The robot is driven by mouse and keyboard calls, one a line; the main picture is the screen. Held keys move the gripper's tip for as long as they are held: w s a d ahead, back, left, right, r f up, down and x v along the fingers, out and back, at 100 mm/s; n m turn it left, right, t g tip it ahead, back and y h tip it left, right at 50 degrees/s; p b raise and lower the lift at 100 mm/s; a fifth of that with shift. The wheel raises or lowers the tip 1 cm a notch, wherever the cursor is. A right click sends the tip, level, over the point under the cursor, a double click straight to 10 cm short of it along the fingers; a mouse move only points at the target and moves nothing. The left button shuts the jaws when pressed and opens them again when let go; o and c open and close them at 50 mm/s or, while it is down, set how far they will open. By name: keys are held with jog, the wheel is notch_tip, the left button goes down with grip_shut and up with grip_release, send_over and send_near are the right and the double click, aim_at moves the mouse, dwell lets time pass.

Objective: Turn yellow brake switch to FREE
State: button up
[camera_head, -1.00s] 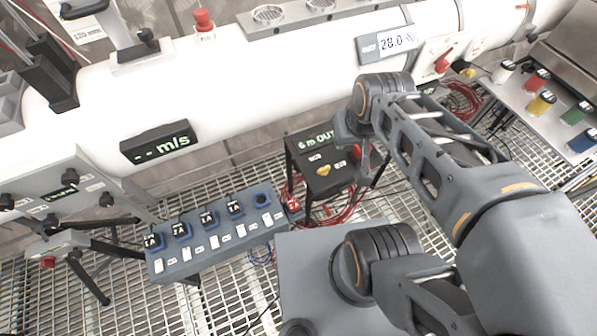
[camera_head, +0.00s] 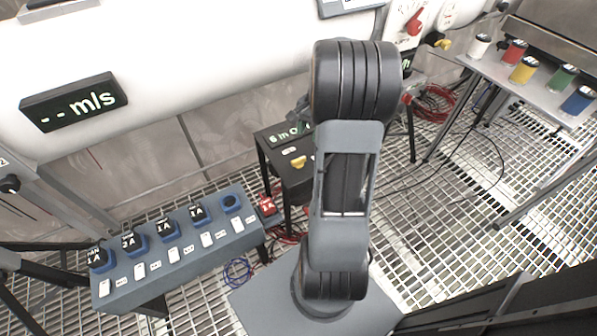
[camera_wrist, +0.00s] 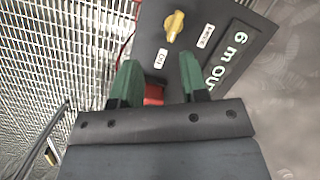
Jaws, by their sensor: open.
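The yellow brake switch (camera_head: 298,162) is on top of a dark box (camera_head: 266,149) with a lit "6 m OUT" display, left of my arm in the head view. In the wrist view the yellow switch (camera_wrist: 174,25) sits at the top, between two white labels; one near it seems to read ON, the other is hard to read. My gripper (camera_wrist: 160,70) is open, its two green fingers apart and pointing toward the box, short of the switch. A red part (camera_wrist: 154,94) shows between the fingers.
The white pipe (camera_head: 200,60) runs behind. A table with coloured jars (camera_head: 524,70) stands right, over grating floor.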

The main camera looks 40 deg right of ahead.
aim_at(299, 159)
jog(key=w+d+f+m+y, duration=0.2)
jog(key=w+d+m, duration=0.15)
jog(key=m, duration=0.25)
jog(key=shift+t, duration=0.3)
jog(key=b+x, duration=0.1)
jog(key=x, duration=0.3)
jog(key=b+x, duration=0.2)
jog(key=x, duration=0.3)
jog(key=d+b+x, duration=0.1)
jog(key=x, duration=0.3)
jog(key=shift+s+f+b, duration=0.35)
jog(key=shift+s+f, duration=0.05)
grip_shut()
